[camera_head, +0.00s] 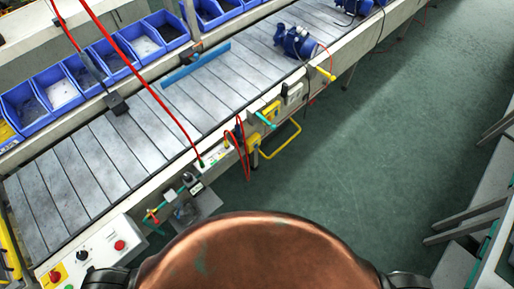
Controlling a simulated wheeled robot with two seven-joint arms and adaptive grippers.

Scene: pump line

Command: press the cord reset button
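A small white box (215,158) is on the near edge of the conveyor line. A red cord (150,85) slants down to it from the upper left. A small green spot (201,163) shows at the cord's lower end; I cannot tell if it is the reset button. A white control panel (98,262) at the lower left carries a red button (119,245), a black knob (82,256) and a red emergency-stop knob (55,275) on yellow. No label is readable. Neither of my grippers is in view.
The slatted conveyor (130,140) runs diagonally, with a blue pump (294,41) on it. Blue bins (62,88) line its far side. A yellow bar handle (284,140) juts from the near side. Green floor (340,170) is clear between the line and grey structures (470,226) at right.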

